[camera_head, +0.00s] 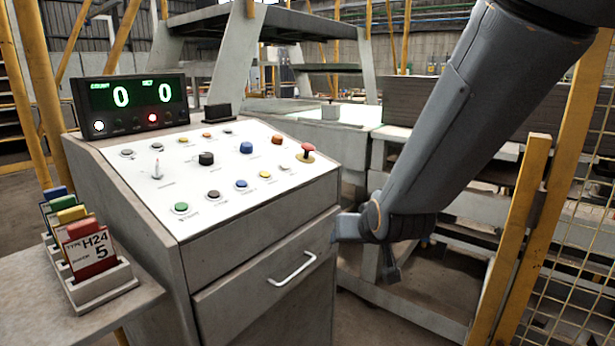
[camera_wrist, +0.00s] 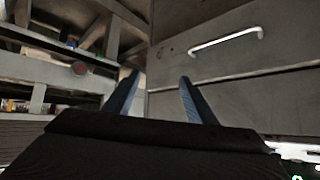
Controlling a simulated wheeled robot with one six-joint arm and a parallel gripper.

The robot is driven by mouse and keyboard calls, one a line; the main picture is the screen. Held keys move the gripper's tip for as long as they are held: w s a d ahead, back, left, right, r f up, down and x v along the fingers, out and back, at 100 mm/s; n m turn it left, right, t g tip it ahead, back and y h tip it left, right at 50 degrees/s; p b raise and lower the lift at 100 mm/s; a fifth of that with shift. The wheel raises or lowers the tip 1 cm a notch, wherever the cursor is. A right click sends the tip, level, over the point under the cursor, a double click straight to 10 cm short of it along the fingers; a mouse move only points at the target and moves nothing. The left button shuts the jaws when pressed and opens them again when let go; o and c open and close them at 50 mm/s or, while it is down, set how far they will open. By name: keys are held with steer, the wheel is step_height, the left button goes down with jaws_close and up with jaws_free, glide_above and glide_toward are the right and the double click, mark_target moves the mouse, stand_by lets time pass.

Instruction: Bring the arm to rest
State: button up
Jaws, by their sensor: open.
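My gripper (camera_wrist: 160,88) shows in the wrist view as two blue-grey fingers standing well apart, with nothing between them. In the head view my grey arm comes down from the upper right, and its wrist end (camera_head: 385,228) is to the right of the control console (camera_head: 260,240). The fingers are hard to make out in the head view. In the wrist view the console's drawer front (camera_wrist: 235,72), with its white handle (camera_wrist: 228,40), is beyond the fingers and to the right. I cannot tell how close the fingertips are to the console.
A sloped panel (camera_head: 225,175) holds several buttons and a red mushroom button (camera_head: 307,150). A counter display (camera_head: 130,102) reads 0 and 0. A card rack (camera_head: 105,283) stands on a side shelf at left. A yellow post (camera_head: 515,240) and mesh fence (camera_head: 575,250) are at right.

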steer(key=s+d+f+g, duration=0.2)
steer(key=s+d+g, duration=0.1)
steer(key=s, duration=0.4)
steer(key=s+d+f+g+h, duration=0.1)
steer(key=s+d+f+g, duration=0.2)
steer(key=s, duration=0.4)
steer(key=s+d+f+g, duration=0.3)
steer(key=s, duration=0.4)
steer(key=shift+s+m+g+h, duration=0.3)
steer(key=shift+g, duration=0.1)
steer(key=shift+d, duration=0.1)
